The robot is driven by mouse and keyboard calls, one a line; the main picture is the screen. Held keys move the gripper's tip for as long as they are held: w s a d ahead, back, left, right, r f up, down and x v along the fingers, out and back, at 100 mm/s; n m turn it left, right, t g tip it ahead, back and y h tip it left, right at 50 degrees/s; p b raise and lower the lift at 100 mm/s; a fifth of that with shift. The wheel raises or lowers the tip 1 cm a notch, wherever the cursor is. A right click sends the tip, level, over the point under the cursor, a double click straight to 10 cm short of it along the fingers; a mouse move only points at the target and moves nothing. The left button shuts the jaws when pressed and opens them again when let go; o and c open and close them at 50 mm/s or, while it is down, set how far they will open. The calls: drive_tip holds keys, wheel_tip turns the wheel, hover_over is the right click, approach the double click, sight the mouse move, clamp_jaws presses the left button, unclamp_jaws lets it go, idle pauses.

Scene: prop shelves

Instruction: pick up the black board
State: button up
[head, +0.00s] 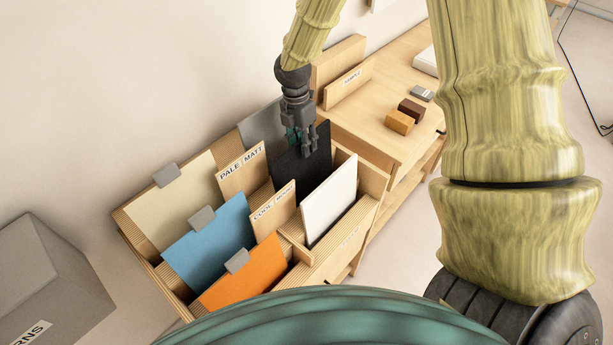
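The black board (310,171) stands upright, slightly tilted, in the wooden rack (362,211), behind the white board and right of the grey board. My gripper (305,150) points down at the board's upper edge, with its fingers overlapping the board's top left part in the head view. The fingers look close together, and I cannot tell whether the board is between them or just behind them. The lower part of the black board is hidden by the white board and the rack.
The rack also holds a white board (329,203), a blue board (211,242), an orange board (246,276), a cream board (178,197) and a grey board (258,130). Wooden dividers carry labels. A table (372,115) with small blocks stands behind. A grey box (50,280) is at left.

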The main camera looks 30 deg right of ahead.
drive_tip(key=shift+s+a+f+p, duration=0.15)
drive_tip(key=shift+f+p, duration=0.15)
drive_tip(key=shift+f, duration=0.6)
drive_tip(key=shift+s+d+f+p, duration=0.1)
drive_tip(key=shift+f+p, duration=0.2)
drive_tip(key=shift+f, duration=0.55)
clamp_jaws()
